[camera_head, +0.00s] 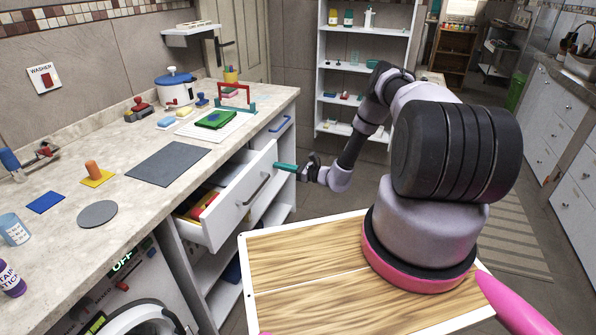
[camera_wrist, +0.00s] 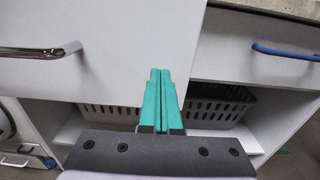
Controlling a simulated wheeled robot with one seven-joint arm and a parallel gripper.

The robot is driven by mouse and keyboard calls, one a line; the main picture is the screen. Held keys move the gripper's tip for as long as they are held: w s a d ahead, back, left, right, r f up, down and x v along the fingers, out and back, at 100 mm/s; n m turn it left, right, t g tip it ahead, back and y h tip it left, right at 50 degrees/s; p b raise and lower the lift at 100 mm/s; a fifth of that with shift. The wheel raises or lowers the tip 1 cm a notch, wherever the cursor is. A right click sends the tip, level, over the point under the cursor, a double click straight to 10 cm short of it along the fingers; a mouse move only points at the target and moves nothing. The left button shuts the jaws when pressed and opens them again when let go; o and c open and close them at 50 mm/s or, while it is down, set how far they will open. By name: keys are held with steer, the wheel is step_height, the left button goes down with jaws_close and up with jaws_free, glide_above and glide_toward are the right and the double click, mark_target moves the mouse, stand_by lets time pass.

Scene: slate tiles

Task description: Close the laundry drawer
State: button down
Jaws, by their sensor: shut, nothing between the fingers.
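The laundry drawer (camera_head: 238,208) under the counter stands pulled out, with red and yellow things (camera_head: 204,205) showing inside it. Its white front with a metal bar handle (camera_head: 257,190) faces my arm. In the wrist view the drawer front (camera_wrist: 110,75) and its chrome handle (camera_wrist: 42,52) fill the upper left. My gripper (camera_head: 277,166) has teal fingers, shut and empty. The fingertips are at the far end of the drawer front, to the right of the handle in the wrist view (camera_wrist: 160,75). I cannot tell whether they touch the front.
A second drawer with a blue handle (camera_head: 280,123) is beside it, pushed in. Below are open shelves with grey baskets (camera_wrist: 215,106). The washer (camera_head: 135,300) stands at the near left. The counter (camera_head: 130,205) holds several items. Open floor lies beyond my arm.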

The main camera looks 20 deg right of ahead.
mark_target(252, 158)
steer(key=x, duration=1.2)
steer(key=shift+w+a+r, duration=0.1)
steer(key=shift+a+r, duration=0.05)
steer(key=shift+a, duration=0.05)
steer(key=shift+a+r, duration=0.1)
